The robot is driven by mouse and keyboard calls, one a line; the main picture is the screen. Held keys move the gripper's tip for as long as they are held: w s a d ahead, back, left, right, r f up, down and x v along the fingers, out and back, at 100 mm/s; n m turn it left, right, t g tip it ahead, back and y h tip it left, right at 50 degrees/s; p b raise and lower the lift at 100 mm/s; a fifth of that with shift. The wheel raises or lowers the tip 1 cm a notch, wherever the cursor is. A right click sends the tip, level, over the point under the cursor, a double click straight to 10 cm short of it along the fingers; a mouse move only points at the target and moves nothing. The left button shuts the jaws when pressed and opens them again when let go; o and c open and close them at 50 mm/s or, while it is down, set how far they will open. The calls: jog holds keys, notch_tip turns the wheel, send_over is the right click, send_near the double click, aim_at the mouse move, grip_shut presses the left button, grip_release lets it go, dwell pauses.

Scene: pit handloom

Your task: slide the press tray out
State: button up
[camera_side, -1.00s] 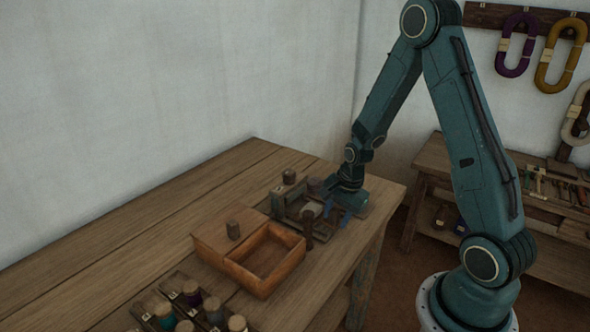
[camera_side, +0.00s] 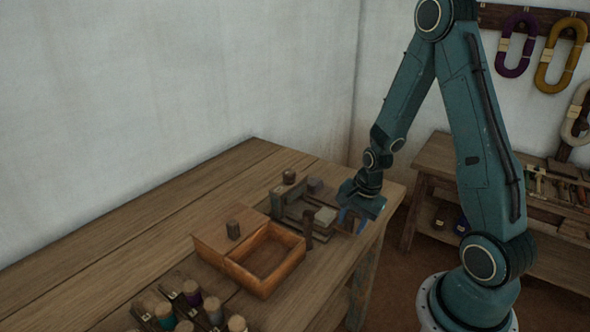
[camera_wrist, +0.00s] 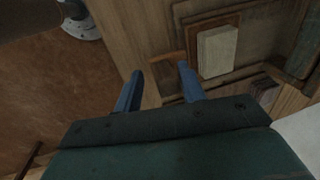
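The press tray (camera_wrist: 186,58) is a shallow brown wooden frame at the right end of the small press (camera_side: 290,197) on the table. A pale cream block (camera_wrist: 216,51) lies in it; the block also shows in the side view (camera_side: 325,215). My gripper (camera_wrist: 160,70) is low over the tray's outer end, near the table's right edge. Its two blue fingers are spread apart, with part of the tray's end frame between them. Whether the fingers touch the frame cannot be seen.
A two-part wooden box (camera_side: 266,258) stands left of the press, with one open compartment. Several thread spools (camera_side: 192,293) stand at the near left. A dark upright peg (camera_side: 308,229) stands close to the tray. A bench (camera_side: 440,160) stands behind at the right.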

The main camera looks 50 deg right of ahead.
jog(key=shift+s, duration=0.35)
jog(key=shift+w, duration=0.5)
dwell(0.3)
jog(key=shift+o, duration=0.8)
jog(key=shift+r, duration=0.15)
jog(key=shift+w+v, duration=0.2)
jog(key=shift+v, duration=0.8)
jog(key=shift+w+v, duration=0.2)
jog(key=shift+v, duration=0.8)
jog(key=shift+w+v, duration=0.25)
jog(key=shift+v, duration=0.8)
jog(key=shift+r, duration=0.25)
